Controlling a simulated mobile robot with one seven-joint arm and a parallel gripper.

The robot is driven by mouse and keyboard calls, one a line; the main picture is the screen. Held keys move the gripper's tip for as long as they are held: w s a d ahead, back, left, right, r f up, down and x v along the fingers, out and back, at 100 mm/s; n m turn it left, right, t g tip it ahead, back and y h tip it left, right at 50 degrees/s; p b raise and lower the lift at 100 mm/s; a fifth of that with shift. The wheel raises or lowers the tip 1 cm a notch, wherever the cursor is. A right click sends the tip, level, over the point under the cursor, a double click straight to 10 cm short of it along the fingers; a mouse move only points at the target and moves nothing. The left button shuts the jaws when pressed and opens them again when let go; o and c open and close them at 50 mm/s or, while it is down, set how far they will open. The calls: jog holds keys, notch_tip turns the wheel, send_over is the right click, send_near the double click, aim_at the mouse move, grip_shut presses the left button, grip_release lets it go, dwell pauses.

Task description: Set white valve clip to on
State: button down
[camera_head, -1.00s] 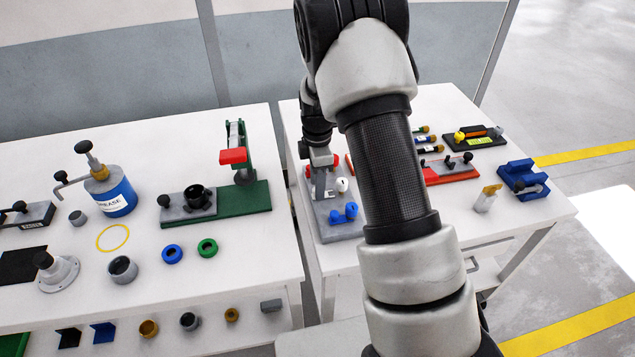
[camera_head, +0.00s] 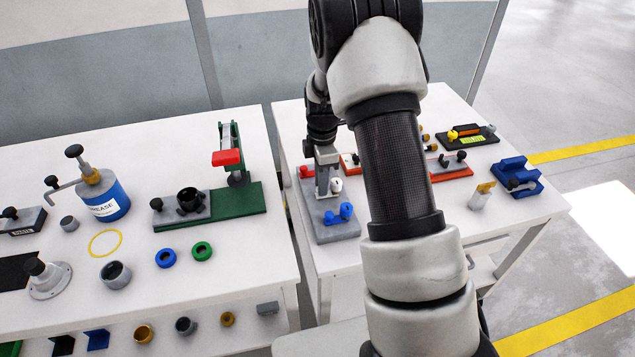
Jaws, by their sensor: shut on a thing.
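The white valve clip (camera_head: 336,184) stands on a grey valve plate (camera_head: 336,231) on the right table. A blue clip (camera_head: 340,213) sits in front of it on the same plate, and a red one (camera_head: 306,171) behind it to the left. My gripper (camera_head: 326,183) points down over the plate, right at the white clip. It is shut on the white clip and covers part of it. The fingertips are small in this view, and the clip's exact setting cannot be read.
My arm hides the middle of the right table. A red fixture (camera_head: 450,174), a blue block (camera_head: 516,177) and a small upright piece (camera_head: 481,196) stand to its right. The green press (camera_head: 239,198) and blue grease can (camera_head: 108,199) are on the left table.

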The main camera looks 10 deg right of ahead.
jog(key=c, duration=1.6)
grip_release()
jog(key=shift+d, duration=0.35)
jog(key=shift+a, duration=0.1)
jog(key=shift+r, duration=0.6)
notch_tip(320, 180, up, 16)
jog(key=shift+r+p, duration=0.15)
jog(key=shift+p, duration=0.8)
